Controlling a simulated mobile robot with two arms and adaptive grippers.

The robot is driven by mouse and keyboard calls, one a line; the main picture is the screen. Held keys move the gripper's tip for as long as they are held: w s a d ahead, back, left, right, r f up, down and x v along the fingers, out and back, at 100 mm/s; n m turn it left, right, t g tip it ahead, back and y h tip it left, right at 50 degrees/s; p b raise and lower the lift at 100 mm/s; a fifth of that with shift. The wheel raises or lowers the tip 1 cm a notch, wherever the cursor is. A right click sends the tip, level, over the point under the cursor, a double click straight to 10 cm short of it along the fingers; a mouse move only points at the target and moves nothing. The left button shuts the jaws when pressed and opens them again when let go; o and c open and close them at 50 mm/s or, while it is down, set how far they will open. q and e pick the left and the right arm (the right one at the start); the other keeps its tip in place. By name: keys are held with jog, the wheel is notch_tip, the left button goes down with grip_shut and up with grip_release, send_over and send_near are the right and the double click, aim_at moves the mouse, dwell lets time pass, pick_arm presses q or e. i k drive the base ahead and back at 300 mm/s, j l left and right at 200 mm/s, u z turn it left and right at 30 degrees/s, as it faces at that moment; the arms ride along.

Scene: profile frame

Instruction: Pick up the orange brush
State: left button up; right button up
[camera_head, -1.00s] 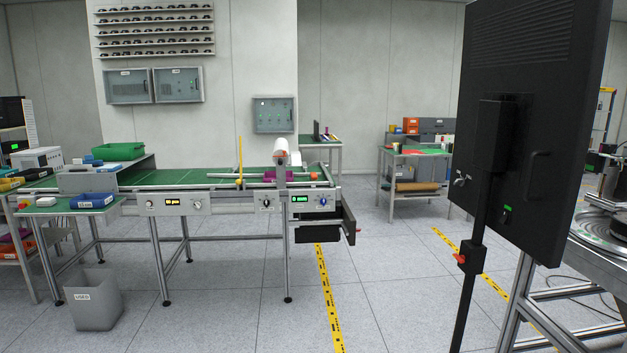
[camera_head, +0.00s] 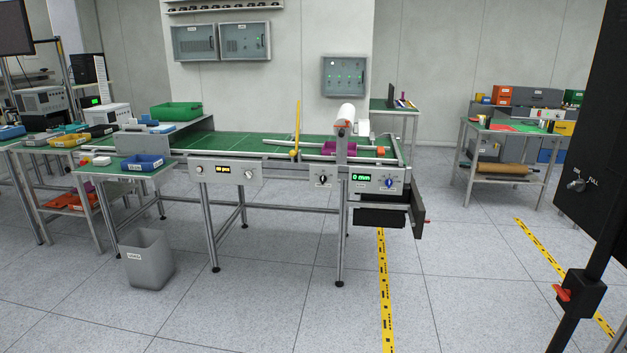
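No orange brush can be made out for certain. A small orange object (camera_head: 380,151) lies at the right end of the green-topped machine table (camera_head: 226,170), too small to identify. Orange-red items (camera_head: 84,203) lie on a low shelf at the left, also unclear. Neither of my grippers is in view.
A grey bin (camera_head: 147,262) stands on the floor at front left. A dark screen stand (camera_head: 590,150) blocks the right edge. A side table (camera_head: 500,127) stands at back right. The floor in front is open.

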aim_at(380, 150)
jog(key=i+l+u, duration=0.4)
jog(key=i+l, duration=0.45)
jog(key=i, duration=0.25)
jog(key=i+l+u, duration=0.35)
jog(key=i+l, duration=0.65)
jog(key=l, duration=0.2)
